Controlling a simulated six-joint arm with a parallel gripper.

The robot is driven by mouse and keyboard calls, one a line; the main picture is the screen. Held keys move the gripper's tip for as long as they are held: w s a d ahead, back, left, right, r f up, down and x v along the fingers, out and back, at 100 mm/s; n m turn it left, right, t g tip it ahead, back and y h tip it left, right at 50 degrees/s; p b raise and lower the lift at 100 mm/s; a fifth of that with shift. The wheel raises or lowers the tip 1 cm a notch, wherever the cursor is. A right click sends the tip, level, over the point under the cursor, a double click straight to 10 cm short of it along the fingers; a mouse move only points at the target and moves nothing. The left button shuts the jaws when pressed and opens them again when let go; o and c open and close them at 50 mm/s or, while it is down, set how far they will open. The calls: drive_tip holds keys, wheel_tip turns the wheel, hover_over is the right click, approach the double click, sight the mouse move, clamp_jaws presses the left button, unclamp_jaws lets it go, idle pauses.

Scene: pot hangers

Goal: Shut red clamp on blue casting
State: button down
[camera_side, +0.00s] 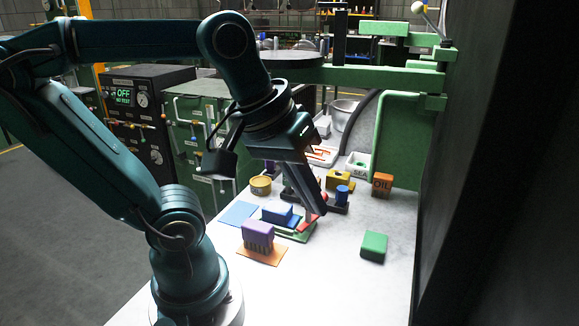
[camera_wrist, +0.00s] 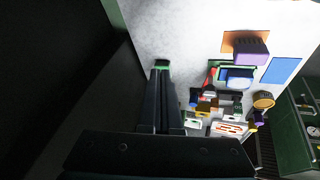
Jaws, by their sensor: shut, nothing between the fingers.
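The blue casting (camera_side: 278,214) sits on a green fixture (camera_side: 298,236) on the white bench. The red clamp (camera_side: 307,221) is at the right end of this fixture, partly behind my fingers. In the wrist view the red clamp (camera_wrist: 212,78) shows as a small red piece beside the pale-lit blue casting (camera_wrist: 240,78). My gripper (camera_side: 318,211) is shut and empty, pointing down with its tips close to the red clamp. I cannot tell whether they touch, or how far the clamp is closed. In the wrist view my shut fingers (camera_wrist: 161,72) are left of the clamp.
A purple block (camera_side: 257,235) stands on an orange mat (camera_side: 262,256) in front. A green block (camera_side: 374,246) lies to the right. Behind are a yellow block (camera_side: 338,179), a blue cylinder (camera_side: 342,193), an orange oil box (camera_side: 382,184) and a round yellow tin (camera_side: 261,185).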

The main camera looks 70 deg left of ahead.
drive_tip(key=w+a+r+n+g, duration=0.2)
drive_tip(key=w+a+r+n, duration=0.1)
drive_tip(key=w+a+n, duration=0.85)
drive_tip(key=s+a+f+n+h, duration=0.1)
drive_tip(key=a+f+n, duration=0.2)
drive_tip(key=a, duration=0.3)
drive_tip(key=s+a+f+n+g, duration=0.1)
drive_tip(key=a+f+n, duration=0.2)
drive_tip(key=a+n, duration=0.2)
drive_tip(key=shift+s+a+h, duration=0.3)
drive_tip(key=shift+a+h, duration=0.1)
drive_tip(key=shift+a, duration=0.15)
drive_tip(key=shift+f+n, duration=0.1)
drive_tip(key=shift+n, duration=0.15)
drive_tip(key=x, duration=1)
drive_tip(key=shift+s+d, duration=0.1)
drive_tip(key=shift+s, duration=0.1)
